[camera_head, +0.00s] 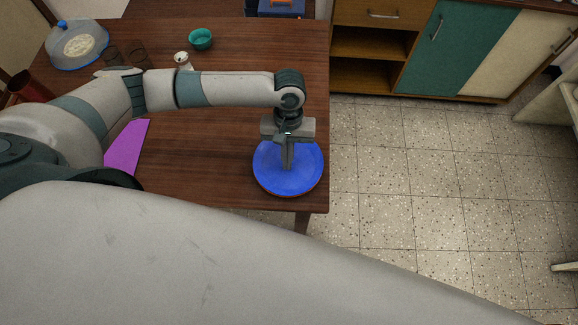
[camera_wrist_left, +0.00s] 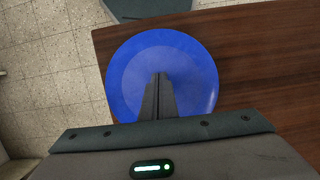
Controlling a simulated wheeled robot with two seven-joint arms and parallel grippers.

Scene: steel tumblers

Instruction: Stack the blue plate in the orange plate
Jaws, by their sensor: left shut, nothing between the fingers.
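The blue plate (camera_head: 300,179) lies near the right front corner of the wooden table. A thin orange-red rim of the orange plate (camera_head: 288,196) shows just under its front edge; the rest of the orange plate is hidden beneath the blue one. My left gripper (camera_head: 288,168) points down over the blue plate with its fingers together and nothing between them. In the left wrist view the blue plate (camera_wrist_left: 190,60) fills the middle, and the closed fingers (camera_wrist_left: 158,78) are in front of it. I cannot tell whether the fingertips touch the plate. My right gripper is not in view.
The wooden table (camera_head: 215,140) has bare room left of the plates. A magenta sheet (camera_head: 126,147), a teal bowl (camera_head: 200,39), a small white item (camera_head: 182,58), dark glasses and a covered dish (camera_head: 78,45) are on its left and far parts. Tiled floor lies to the right.

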